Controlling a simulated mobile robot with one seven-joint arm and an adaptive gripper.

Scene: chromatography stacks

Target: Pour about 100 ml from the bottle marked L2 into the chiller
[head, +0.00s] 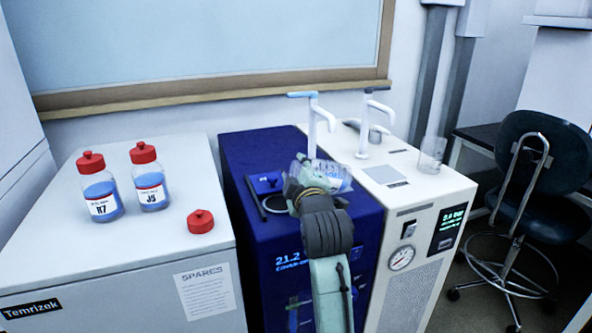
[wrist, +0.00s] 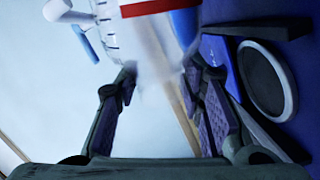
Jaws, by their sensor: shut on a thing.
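My gripper (head: 306,184) is shut on a clear bottle (head: 336,174) with blue liquid, held tilted well over above the blue chiller (head: 232,163). Its label cannot be read, so I cannot confirm L2. In the wrist view the bottle (wrist: 148,30), with a red band, lies between and beyond the fingers of my gripper (wrist: 160,85). The chiller's round dark filler opening (head: 276,204) is on its top, left of the gripper; it also shows at the right of the wrist view (wrist: 266,82). The bottle's mouth is not clearly seen, and I see no stream.
Bottles R7 (head: 103,200) and J9 (head: 150,190), red-capped, stand on the white cabinet (head: 150,235) at left, beside a loose red cap (head: 200,221). A blue-handled tap (head: 313,120) rises behind the bottle. A white unit (head: 440,190) with a beaker (head: 431,155) stands at right.

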